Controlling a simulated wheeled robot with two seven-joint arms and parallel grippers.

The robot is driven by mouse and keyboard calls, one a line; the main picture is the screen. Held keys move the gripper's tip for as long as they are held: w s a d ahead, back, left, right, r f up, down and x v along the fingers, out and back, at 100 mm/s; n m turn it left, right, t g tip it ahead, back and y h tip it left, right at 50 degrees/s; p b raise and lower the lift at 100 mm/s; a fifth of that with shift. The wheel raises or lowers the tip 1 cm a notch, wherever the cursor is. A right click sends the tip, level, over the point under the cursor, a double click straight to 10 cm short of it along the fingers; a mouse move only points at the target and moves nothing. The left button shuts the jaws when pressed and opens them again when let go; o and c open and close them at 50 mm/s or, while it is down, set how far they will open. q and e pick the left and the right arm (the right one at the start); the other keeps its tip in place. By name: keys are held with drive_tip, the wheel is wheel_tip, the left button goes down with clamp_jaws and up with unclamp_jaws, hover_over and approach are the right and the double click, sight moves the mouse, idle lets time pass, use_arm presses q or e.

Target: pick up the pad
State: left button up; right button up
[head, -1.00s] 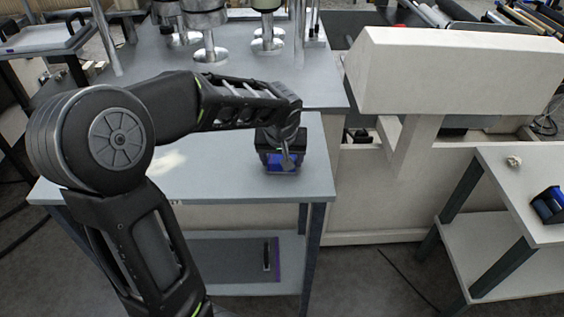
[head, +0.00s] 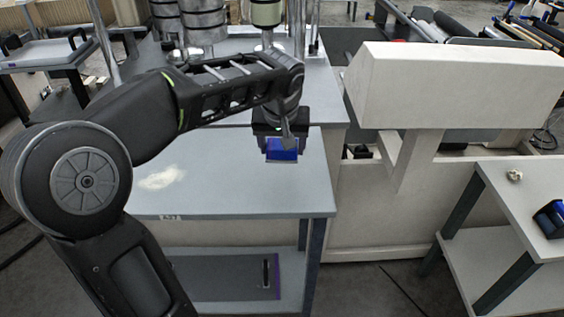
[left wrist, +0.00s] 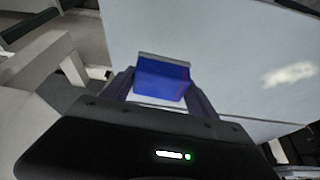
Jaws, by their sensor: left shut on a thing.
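The pad is a small blue block with a pale grey edge. In the head view the pad (head: 282,150) hangs below my left gripper (head: 282,144), above the right part of the grey table (head: 250,195). In the left wrist view the pad (left wrist: 162,80) sits between the two fingers of my left gripper (left wrist: 160,92), which is shut on it. The table top shows beyond it, with a gap that looks clear. Part of the pad is hidden by the fingers. My right gripper is in no view.
A whitish smear (head: 161,178) lies on the table left of the pad. Metal cylinders (head: 202,22) stand at the back. A beige machine (head: 455,85) stands to the right. A side table (head: 520,190) at far right holds a blue-and-black item (head: 551,218) and a crumpled scrap (head: 515,175).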

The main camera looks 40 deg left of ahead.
use_arm(q)
drive_tip(key=shift+r, duration=0.6)
